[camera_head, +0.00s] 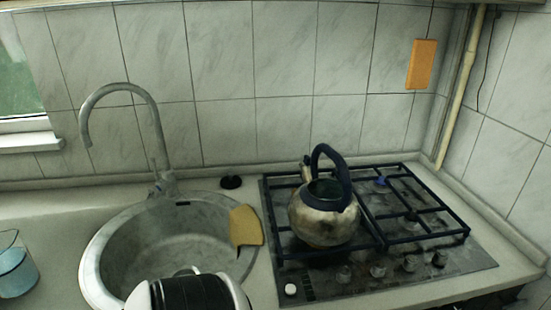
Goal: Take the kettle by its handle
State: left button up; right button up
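A worn metal kettle (322,222) stands upright on the front left part of the gas hob (340,285). Its dark handle (342,172) arches up over the lid, and its spout points up at the back left. Nothing touches the handle. No gripper fingers show in the head view, so I cannot see where either gripper is or whether it is open.
A round sink (98,262) with a tall curved tap (152,110) lies left of the hob. A yellow cloth or sponge (246,226) rests on the sink's right rim. A blue container (14,272) stands at the far left. A tiled wall closes the back.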

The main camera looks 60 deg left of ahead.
aim_at(323, 211)
jog(key=u, duration=1.7)
